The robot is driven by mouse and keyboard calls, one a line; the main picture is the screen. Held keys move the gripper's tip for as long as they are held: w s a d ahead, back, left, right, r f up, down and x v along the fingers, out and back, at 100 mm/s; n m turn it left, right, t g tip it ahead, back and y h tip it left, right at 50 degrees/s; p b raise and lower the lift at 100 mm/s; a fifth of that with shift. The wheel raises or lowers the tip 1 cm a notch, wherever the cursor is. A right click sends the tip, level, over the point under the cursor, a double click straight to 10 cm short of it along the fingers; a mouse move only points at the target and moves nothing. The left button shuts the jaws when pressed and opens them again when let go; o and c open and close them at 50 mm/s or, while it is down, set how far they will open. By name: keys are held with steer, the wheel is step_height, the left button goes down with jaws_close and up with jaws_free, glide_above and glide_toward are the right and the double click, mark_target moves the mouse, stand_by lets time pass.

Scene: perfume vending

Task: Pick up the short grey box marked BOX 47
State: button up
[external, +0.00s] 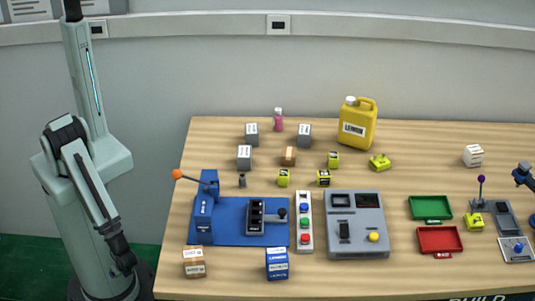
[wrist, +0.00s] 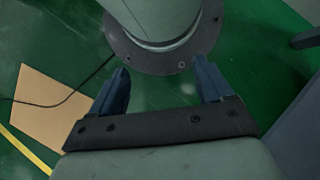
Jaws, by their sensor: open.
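Three short grey boxes with white labels stand on the wooden table in the external view: one at the back left (external: 252,134), one to its right (external: 304,135), and one nearer the front (external: 244,158). Their label text is too small to read, so I cannot tell which is BOX 47. My gripper (wrist: 161,68) is open and empty in the wrist view, with its two blue fingers apart above the green floor. In the external view my arm is folded downward at the left, off the table and well away from the boxes.
Near the grey boxes stand a pink bottle (external: 278,121), a brown box (external: 288,156), several small yellow boxes and a yellow jug (external: 357,127). A blue lever station (external: 230,230), a button strip (external: 305,246) and a grey panel (external: 375,215) occupy the front.

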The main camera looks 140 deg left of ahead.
steer(key=o, duration=0.3)
steer(key=shift+o, duration=0.2)
